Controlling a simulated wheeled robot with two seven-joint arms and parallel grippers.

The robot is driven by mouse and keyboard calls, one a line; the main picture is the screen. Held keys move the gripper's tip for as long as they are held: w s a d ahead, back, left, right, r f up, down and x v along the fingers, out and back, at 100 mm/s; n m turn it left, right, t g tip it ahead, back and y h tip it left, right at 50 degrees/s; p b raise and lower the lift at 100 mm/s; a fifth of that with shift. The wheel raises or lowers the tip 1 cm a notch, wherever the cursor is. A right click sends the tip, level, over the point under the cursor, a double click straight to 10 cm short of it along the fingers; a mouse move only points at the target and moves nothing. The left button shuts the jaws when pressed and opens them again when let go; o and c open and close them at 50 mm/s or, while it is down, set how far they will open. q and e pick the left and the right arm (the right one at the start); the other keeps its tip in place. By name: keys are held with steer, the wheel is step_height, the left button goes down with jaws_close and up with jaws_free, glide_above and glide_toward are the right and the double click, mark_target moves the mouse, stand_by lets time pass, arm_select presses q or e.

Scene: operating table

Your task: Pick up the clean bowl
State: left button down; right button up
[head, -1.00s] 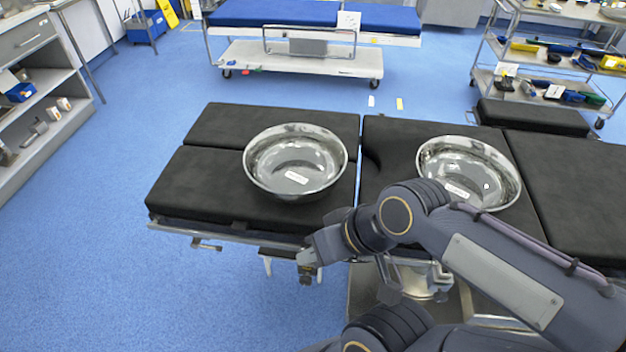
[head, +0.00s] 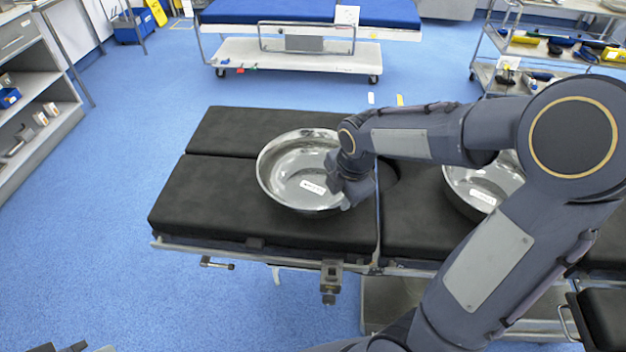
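Two shiny metal bowls with small white labels sit on the black operating table (head: 190,205). The left bowl (head: 285,165) is on the left section. The right bowl (head: 462,192) is partly hidden behind my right arm. The label print is too small to read, so I cannot tell which bowl is clean. My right gripper (head: 344,190) is at the right rim of the left bowl and hides part of it. I cannot tell whether its fingers are closed on the rim. A dark tip of what looks like my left gripper (head: 75,347) shows at the bottom left edge.
A rail with clamps (head: 331,280) runs along the table's front edge. A blue-topped trolley (head: 300,55) stands behind, a supply cart (head: 520,50) at the back right, and shelves (head: 35,110) at the left. The table's left end is clear.

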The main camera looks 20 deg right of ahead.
mark_target(336, 206)
steer(key=x, duration=0.5)
steer(key=shift+a+f, duration=0.2)
jaws_close()
